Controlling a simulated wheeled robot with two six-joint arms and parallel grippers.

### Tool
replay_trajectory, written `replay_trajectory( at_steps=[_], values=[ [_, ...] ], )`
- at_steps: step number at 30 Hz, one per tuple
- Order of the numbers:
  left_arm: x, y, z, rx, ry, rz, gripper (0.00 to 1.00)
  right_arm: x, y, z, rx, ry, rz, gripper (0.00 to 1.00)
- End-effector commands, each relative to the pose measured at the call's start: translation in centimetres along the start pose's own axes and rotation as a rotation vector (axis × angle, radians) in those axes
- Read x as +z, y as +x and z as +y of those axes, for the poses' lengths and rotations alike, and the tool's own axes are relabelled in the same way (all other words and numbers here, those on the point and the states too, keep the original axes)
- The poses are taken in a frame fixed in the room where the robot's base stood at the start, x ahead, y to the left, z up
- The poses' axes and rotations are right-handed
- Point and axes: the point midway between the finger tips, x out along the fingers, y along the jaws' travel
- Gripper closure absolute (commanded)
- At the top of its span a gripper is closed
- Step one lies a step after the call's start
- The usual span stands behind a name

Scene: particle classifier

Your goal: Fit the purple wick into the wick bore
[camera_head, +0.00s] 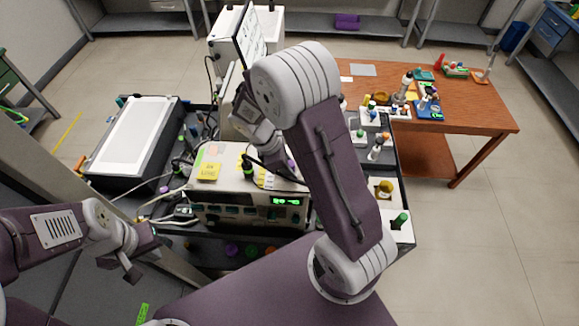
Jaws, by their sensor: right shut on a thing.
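My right gripper (277,162) hangs over the top of the boxy instrument with a green display (286,201), partly covered by my own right arm. It is shut on a small purple piece (291,164), which looks like the purple wick; only a bit of it shows beside the fingers. I cannot make out the wick bore; it may be hidden behind the arm or too small to see. My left gripper (137,254) is at the lower left, empty and open, away from the instrument.
A white-topped panel box (132,133) stands left of the instrument, with cables between. A wooden table (450,125) with small items stands at the back right.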

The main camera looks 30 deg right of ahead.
Motion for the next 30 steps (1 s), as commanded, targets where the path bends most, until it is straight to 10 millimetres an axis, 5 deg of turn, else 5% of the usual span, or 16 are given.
replay_trajectory(
  at_steps=[9, 10, 12, 30],
  values=[
    [0.03, 0.28, -0.01, 0.000, 0.000, 0.000, 1.00, -0.16, 0.35, 0.04, 0.001, 0.000, 0.000, 1.00],
    [0.02, 0.18, 0.00, 0.000, 0.000, 0.000, 1.00, -0.12, 0.25, 0.05, 0.001, 0.001, 0.000, 0.63],
    [0.01, 0.17, 0.00, 0.000, 0.000, 0.000, 1.00, -0.11, 0.23, 0.05, 0.001, 0.001, 0.000, 0.50],
    [0.02, 0.16, 0.00, 0.000, 0.000, 0.000, 1.00, -0.10, 0.21, 0.05, 0.001, 0.000, 0.000, 0.50]
  ],
)
